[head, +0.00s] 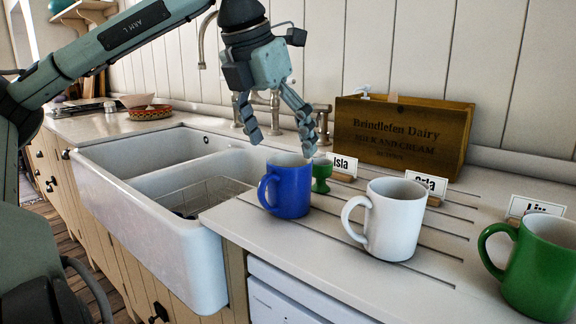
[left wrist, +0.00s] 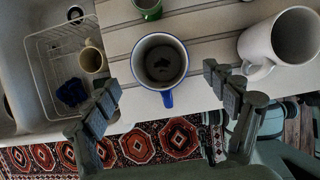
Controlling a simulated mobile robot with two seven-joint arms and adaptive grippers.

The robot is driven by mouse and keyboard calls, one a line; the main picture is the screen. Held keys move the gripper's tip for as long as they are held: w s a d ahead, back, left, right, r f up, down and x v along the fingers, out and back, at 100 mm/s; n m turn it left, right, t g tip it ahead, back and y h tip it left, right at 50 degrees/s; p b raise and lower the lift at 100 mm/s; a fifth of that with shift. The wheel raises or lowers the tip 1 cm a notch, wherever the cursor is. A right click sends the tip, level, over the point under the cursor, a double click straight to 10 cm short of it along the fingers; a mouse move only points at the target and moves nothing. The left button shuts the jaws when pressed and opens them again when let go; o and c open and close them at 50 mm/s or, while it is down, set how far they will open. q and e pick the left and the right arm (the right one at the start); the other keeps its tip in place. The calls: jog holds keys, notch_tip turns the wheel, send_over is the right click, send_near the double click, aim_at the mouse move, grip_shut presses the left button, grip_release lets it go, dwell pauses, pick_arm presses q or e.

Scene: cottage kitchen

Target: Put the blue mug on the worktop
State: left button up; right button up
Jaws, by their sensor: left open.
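The blue mug (head: 289,188) stands upright on the grooved worktop (head: 330,262), just right of the sink, its handle to the left in the head view. In the left wrist view the blue mug (left wrist: 159,62) shows from above, with a dark inside and its handle toward the gripper. My left gripper (head: 280,136) is open and empty, above the mug with its fingers pointing down. In the left wrist view its fingers (left wrist: 165,105) are spread to either side below the mug, apart from it. My right gripper is not in view.
A white mug (head: 394,220) and a green mug (head: 541,266) stand to the right. A green egg cup (head: 321,175) stands close behind the blue mug. Name cards and a wooden crate (head: 402,135) are behind. The sink (head: 150,215) holds a wire rack (left wrist: 62,62) with a cream mug (left wrist: 92,58).

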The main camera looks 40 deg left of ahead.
pick_arm(q)
jog(key=shift+v, duration=1.75)
jog(key=shift+f, duration=0.1)
